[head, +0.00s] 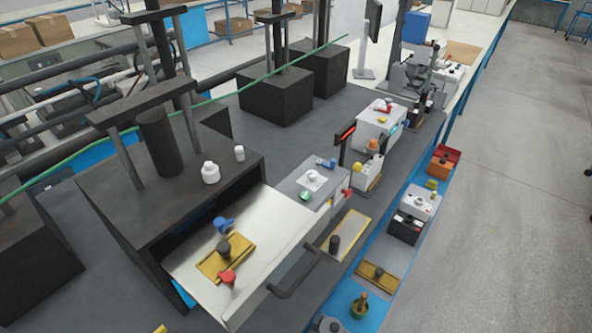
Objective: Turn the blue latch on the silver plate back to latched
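The silver plate (262,225) extends like a drawer from under a dark press block, with a dark bar handle (297,278) at its front. The blue latch (223,225) stands on it at the far edge of a yellow plate (211,267) with a dark knob in the middle. A red latch (227,278) stands at the yellow plate's near edge. The blue latch is small here; I cannot tell its exact angle. Neither of my grippers is in view.
Two white bottles (210,173) stand on the dark press block (180,212). A grey box (295,185) with blue, white and green parts stands behind the silver plate. A blue strip (343,293) with several batteries and plates runs along the right. The floor beyond is clear.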

